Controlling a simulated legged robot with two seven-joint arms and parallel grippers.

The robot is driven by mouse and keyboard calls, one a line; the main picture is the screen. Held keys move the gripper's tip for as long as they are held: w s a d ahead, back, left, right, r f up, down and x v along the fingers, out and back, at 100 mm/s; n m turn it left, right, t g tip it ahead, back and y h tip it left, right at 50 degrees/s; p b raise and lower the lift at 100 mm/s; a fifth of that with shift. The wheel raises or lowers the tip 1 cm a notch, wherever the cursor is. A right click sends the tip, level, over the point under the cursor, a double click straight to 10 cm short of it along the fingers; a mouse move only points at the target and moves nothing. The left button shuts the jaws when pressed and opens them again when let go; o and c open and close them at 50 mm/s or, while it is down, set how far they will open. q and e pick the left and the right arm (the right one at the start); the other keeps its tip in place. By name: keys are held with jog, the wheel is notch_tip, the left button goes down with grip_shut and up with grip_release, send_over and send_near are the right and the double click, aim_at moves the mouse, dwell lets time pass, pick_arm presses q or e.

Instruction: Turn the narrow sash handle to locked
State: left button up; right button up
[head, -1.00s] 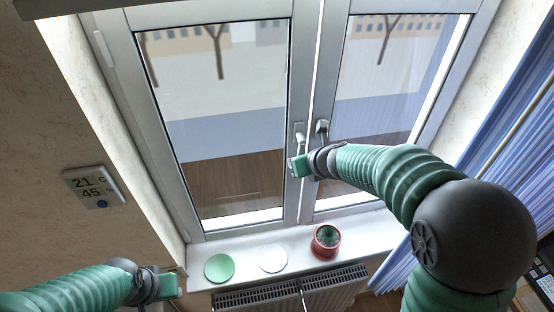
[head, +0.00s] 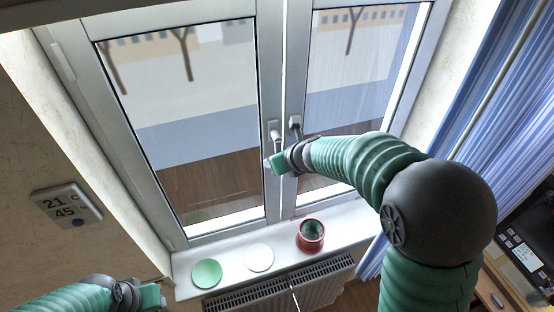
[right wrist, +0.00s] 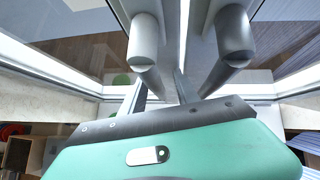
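The window has two upright handles side by side at its middle. The light handle (head: 275,132) is on the left sash, and the dark grey handle (head: 295,124) is on the right sash, which looks narrower. Both levers hang downward. In the right wrist view the light handle (right wrist: 145,42) is left and the dark handle (right wrist: 235,40) right. My right gripper (head: 270,164) is just below the handles; its spread fingers (right wrist: 160,92) appear on either side of the light lever's lower end. Contact is unclear. My left gripper (head: 162,296) is low at the left, away from the window; its fingers are unclear.
The sill (head: 231,264) below holds a green disc (head: 207,273), a white disc (head: 259,257) and a red pot (head: 311,236). A radiator (head: 300,288) is under it. A thermometer display (head: 67,205) hangs on the left wall; a blue curtain (head: 480,110) hangs right.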

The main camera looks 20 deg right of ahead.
jog(key=p+v, duration=0.6)
jog(key=v, duration=1)
jog(key=shift+s+r, duration=0.2)
jog(key=shift+s, duration=0.15)
jog(key=shift+w+d, duration=0.1)
jog(key=shift+w, duration=0.1)
